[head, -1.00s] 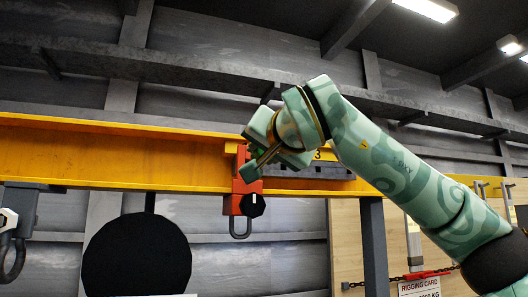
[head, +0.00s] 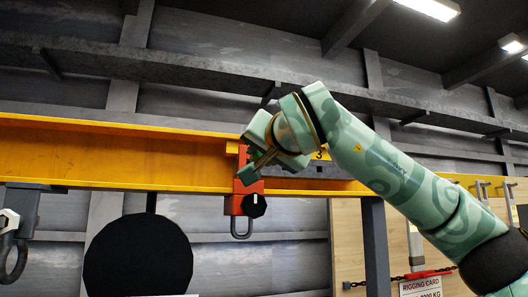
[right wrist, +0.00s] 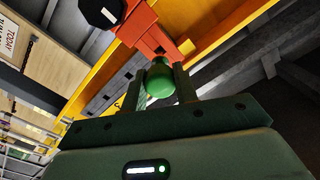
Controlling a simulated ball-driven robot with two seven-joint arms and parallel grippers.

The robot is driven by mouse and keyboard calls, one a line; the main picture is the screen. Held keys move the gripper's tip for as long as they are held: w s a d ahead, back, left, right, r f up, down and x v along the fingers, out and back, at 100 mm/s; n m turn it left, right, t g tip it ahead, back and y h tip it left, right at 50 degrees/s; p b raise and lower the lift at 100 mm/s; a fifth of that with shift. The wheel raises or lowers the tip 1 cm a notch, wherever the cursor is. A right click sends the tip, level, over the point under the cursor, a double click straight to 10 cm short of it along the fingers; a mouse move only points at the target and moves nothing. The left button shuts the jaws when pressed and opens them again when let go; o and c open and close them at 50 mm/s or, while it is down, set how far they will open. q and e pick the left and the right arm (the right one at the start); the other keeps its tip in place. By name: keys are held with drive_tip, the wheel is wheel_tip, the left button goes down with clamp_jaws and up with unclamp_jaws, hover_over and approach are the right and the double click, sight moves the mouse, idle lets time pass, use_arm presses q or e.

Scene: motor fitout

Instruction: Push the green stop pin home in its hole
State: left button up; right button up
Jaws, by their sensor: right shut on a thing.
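The green stop pin (right wrist: 160,82) shows in the right wrist view as a rounded green head between the two fingers of my right gripper (right wrist: 163,84). The gripper is shut on it. In the head view my right gripper (head: 252,168) is at the front of the red clamp body (head: 243,188) on the yellow beam. Only a bit of green shows there behind the fingers. The red clamp also shows beyond the pin in the right wrist view (right wrist: 138,25). The hole and the pin's tip are hidden, so I cannot tell how deep the pin sits. My left gripper is out of view.
The yellow beam (head: 110,158) runs across, with a dark grey bar (head: 312,170) along it at the right. A black knob (head: 254,206) and grey loop (head: 241,229) are on the red clamp. A grey hook unit (head: 20,215) hangs at left. A black disc (head: 137,258) stands below the beam.

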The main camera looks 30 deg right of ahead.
drive_tip(key=shift+p+x, duration=0.8)
drive_tip(key=shift+x, duration=1.4)
drive_tip(key=o, duration=1)
drive_tip(key=shift+o, duration=0.2)
drive_tip(key=shift+s+a+b, duration=0.1)
drive_tip(key=shift+s+b, duration=0.3)
drive_tip(key=shift+s, duration=0.1)
drive_tip(key=b+v, duration=0.5)
drive_tip(key=v, duration=1)
drive_tip(key=shift+b, duration=0.35)
drive_tip(key=shift+s+a, duration=0.1)
